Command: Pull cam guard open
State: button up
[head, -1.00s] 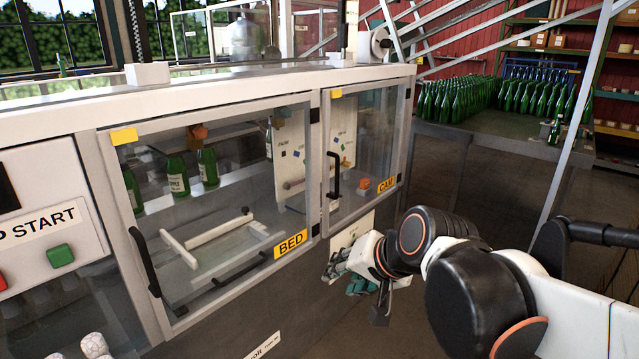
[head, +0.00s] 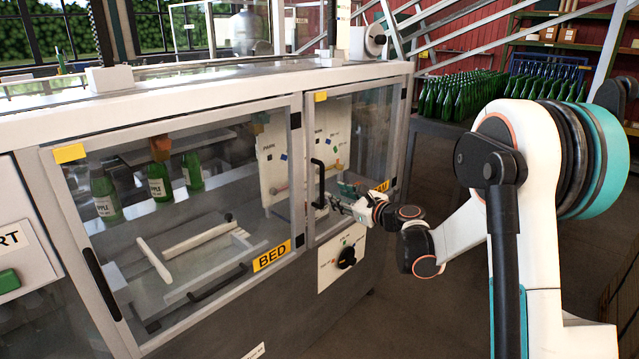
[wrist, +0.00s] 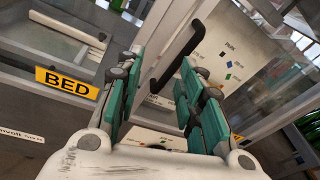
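The cam guard (head: 352,128) is a clear framed door at the right end of the machine. It looks closed, and its yellow label is partly hidden by my gripper. Its black upright handle (head: 318,183) is on the door's left side. The handle also shows tilted in the wrist view (wrist: 178,48), beyond and between my fingers. My gripper (head: 338,203) is just right of the handle in the head view. In the wrist view my gripper (wrist: 158,88) has its teal fingers spread wide with nothing held. I cannot tell whether a fingertip touches the handle.
The bed guard (head: 48,165), left of the cam guard, is closed, with its own handle (head: 101,284). A panel with a black knob (head: 346,257) lies below the cam guard. Green bottles (head: 470,98) stand on a table at the back right. The floor in front is clear.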

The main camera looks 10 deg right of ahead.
aim_at(323, 184)
jog(key=w+d+f+m+t, duration=0.2)
jog(key=w+d+f+m, duration=0.1)
jog(key=w+f+m, duration=0.1)
jog(key=b+x, duration=0.2)
jog(key=x, duration=1.1)
jog(key=shift+r, duration=0.1)
jog(key=shift+d, duration=0.1)
grip_shut()
